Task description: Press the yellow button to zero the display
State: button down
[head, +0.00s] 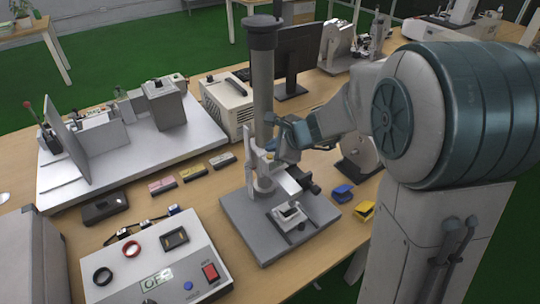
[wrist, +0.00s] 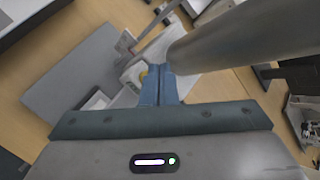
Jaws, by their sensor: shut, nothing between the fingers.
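A test stand with a grey base (head: 245,222) and a tall dark column (head: 263,90) stands in the middle of the table. A white gauge-like unit (head: 258,170) is mounted on the column; I cannot read a display on it. My gripper (head: 272,146) is at the unit's upper part, in front of the column. In the wrist view my blue fingers (wrist: 160,72) are together and empty. The button is hidden in the head view.
The column (wrist: 250,40) passes close on the right in the wrist view. A control box (head: 160,262) with a red switch and blue knob stands front left. A blue block (head: 342,193) and a yellow block (head: 364,210) lie right of the base. A monitor (head: 298,60) stands behind.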

jog(key=shift+f, duration=0.2)
dwell(0.6)
jog(key=shift+f+b, duration=0.25)
jog(key=shift+b, duration=0.25)
jog(key=shift+f+b, duration=0.35)
jog(key=shift+b, duration=0.05)
dwell(0.4)
dwell(0.3)
jog(key=shift+r+p, duration=0.6)
jog(key=shift+r, duration=0.15)
notch_tip(320, 180, up, 5)
jog(key=p, duration=0.4)
dwell(0.4)
